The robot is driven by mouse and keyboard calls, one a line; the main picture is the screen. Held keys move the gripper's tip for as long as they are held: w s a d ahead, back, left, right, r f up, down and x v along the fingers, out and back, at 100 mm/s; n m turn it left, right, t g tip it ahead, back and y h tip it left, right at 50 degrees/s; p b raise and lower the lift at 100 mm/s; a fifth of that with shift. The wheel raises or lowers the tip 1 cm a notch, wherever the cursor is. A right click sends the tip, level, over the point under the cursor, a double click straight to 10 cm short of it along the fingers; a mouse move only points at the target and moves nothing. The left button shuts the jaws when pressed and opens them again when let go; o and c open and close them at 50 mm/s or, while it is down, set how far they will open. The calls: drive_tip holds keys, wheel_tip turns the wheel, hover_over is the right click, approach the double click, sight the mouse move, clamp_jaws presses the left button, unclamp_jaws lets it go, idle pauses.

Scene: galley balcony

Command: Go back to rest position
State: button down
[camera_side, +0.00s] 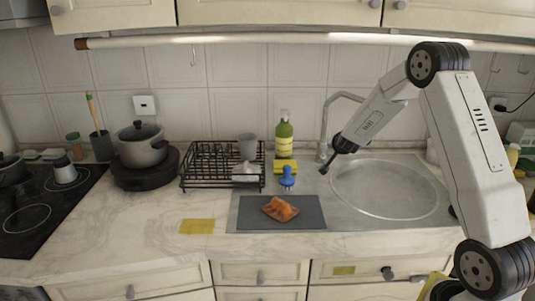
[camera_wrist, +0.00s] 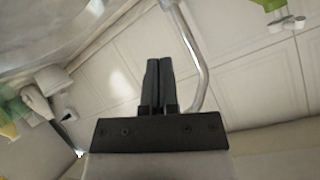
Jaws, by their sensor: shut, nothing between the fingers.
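My gripper (camera_side: 325,170) is shut and empty. In the side view it hangs in the air in front of the tap (camera_side: 326,125), at the left edge of the sink. In the wrist view its two black fingers (camera_wrist: 159,72) lie side by side, pointing up in the picture, with nothing held. The tap's pipe (camera_wrist: 190,45) shows just right of the fingers there; I cannot tell the exact gap between them.
The sink (camera_side: 385,190) is on the right. A dark mat (camera_side: 245,215) bears a board with orange food (camera_side: 280,208). A blue brush (camera_side: 288,178), a green bottle (camera_side: 284,138) and a dish rack (camera_side: 200,165) stand nearby. A pot (camera_side: 141,148) is further left. Open counter lies at front left.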

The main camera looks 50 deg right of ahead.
drive_tip(key=s+a+n+y, duration=0.3)
drive_tip(key=a+n+y, duration=0.1)
drive_tip(key=a, duration=0.8)
drive_tip(key=s+a+n+y, duration=0.25)
drive_tip(key=a+n, duration=0.25)
drive_tip(key=a, duration=0.7)
drive_tip(key=s+a+f+n+g+y, duration=0.1)
drive_tip(key=s+a+n+g, duration=0.1)
drive_tip(key=s+a, duration=0.3)
drive_tip(key=s+a+f+n+g+y, duration=0.1)
drive_tip(key=s+a+n+g, duration=0.2)
drive_tip(key=s, duration=0.7)
drive_tip(key=a+n, duration=0.1)
drive_tip(key=a, duration=0.1)
drive_tip(key=shift+a+f, duration=0.25)
drive_tip(key=shift+a, duration=0.05)
